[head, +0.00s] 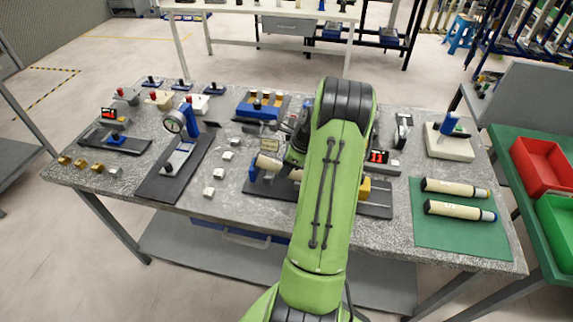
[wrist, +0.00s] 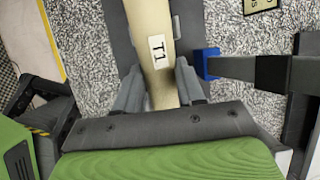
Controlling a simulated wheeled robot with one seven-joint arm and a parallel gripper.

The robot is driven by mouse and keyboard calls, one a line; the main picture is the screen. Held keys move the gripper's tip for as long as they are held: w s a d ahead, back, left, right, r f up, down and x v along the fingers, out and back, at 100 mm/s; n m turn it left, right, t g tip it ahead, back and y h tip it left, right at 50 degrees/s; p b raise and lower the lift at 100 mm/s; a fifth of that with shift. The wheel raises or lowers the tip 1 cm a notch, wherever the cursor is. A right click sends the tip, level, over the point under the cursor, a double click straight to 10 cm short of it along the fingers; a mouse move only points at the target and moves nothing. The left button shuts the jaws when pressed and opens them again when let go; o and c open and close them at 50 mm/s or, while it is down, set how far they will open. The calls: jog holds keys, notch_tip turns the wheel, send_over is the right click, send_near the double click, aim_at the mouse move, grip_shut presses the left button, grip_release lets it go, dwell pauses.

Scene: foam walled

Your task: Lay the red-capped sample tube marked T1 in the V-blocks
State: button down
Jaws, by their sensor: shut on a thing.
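My gripper (wrist: 160,88) is shut on the cream sample tube (wrist: 150,25), with one finger on each side. A white label reading T1 (wrist: 157,50) faces the wrist camera. The tube's far end runs out of the wrist view, and no red cap shows there. In the head view the tube (head: 268,162) sticks out left of my arm, above or at a dark board (head: 285,187). A blue block (head: 254,173) is at the board's left and a yellow block (head: 365,188) at its right. My arm hides the middle; I cannot tell whether the tube touches any support.
Two cream tubes (head: 455,188) lie on a green mat (head: 460,238) at the right. A magnifier lamp (head: 174,122) stands on a dark board at the left. A blue rack (head: 260,107) is behind. Small white blocks (head: 220,173) are scattered left of my gripper.

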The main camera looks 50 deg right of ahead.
jog(key=shift+s+a+f+b, duration=0.2)
jog(key=shift+s+f+b, duration=0.05)
jog(key=shift+f, duration=0.45)
jog(key=shift+s+a+f+b, duration=0.2)
jog(key=shift+f+b, duration=0.05)
jog(key=shift+f, duration=0.45)
jog(key=c, duration=1)
grip_release()
jog(key=shift+w+d, duration=0.1)
jog(key=o, duration=0.4)
jog(key=shift+w+d+f, duration=0.2)
jog(key=shift+w+d, duration=0.2)
jog(key=shift+w, duration=0.05)
jog(key=shift+s+a+r, duration=0.15)
jog(key=shift+a+r, duration=0.05)
jog(key=shift+r, duration=0.05)
jog(key=shift+d+r, duration=0.15)
jog(key=shift+r, duration=0.1)
jog(key=p+v, duration=0.3)
jog(key=v, duration=1.2)
jog(key=shift+r, duration=0.15)
